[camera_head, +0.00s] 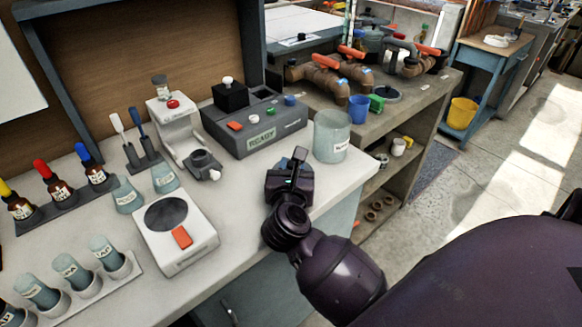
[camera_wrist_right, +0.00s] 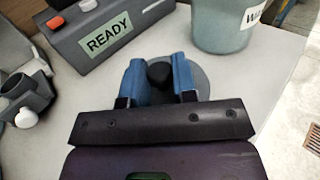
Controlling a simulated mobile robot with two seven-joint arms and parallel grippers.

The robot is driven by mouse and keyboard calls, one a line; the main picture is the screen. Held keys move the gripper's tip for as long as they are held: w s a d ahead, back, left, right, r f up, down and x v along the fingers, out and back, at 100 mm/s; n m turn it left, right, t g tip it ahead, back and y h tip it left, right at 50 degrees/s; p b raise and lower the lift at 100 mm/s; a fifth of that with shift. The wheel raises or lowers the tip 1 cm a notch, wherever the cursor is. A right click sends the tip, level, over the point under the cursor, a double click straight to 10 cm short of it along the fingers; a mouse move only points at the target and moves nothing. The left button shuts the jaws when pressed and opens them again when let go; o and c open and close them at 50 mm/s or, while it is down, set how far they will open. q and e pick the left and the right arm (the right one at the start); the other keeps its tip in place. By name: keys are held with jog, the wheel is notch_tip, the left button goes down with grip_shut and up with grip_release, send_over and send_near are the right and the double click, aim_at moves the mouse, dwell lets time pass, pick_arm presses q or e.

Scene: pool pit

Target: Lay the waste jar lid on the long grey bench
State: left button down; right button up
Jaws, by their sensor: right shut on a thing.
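The waste jar lid (camera_wrist_right: 202,78) is a grey disc with a dark knob. My right gripper (camera_wrist_right: 160,74) is shut on the knob, its blue fingers on either side. In the head view my right gripper (camera_head: 292,172) is over the front right of the pale worktop and mostly hides the lid. I cannot tell whether the lid touches the worktop. The waste jar (camera_head: 331,137) stands just beyond, at the worktop's right corner; it also shows in the wrist view (camera_wrist_right: 222,25). A long grey bench (camera_head: 398,118) with pipe valves stands behind to the right. My left gripper is out of view.
A grey READY box (camera_head: 254,125) stands behind the gripper, and a white scale (camera_head: 175,230) to its left. On the grey bench are a blue cup (camera_head: 358,109), a green block (camera_head: 376,103) and a dark disc (camera_head: 387,94). Bare bench top shows near its front.

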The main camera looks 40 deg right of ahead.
jog(key=shift+s+f+b, duration=0.15)
jog(key=shift+f+b, duration=0.2)
jog(key=shift+f, duration=0.45)
jog(key=o, duration=0.9)
jog(key=shift+f, duration=0.2)
jog(key=shift+r, duration=0.1)
jog(key=shift+a+r+p, duration=0.1)
jog(key=shift+r+p, duration=0.3)
jog(key=shift+r, duration=0.25)
jog(key=v, duration=1.1)
jog(key=shift+s+a+r, duration=0.25)
jog(key=shift+a+r, duration=0.05)
jog(key=shift+r, duration=0.05)
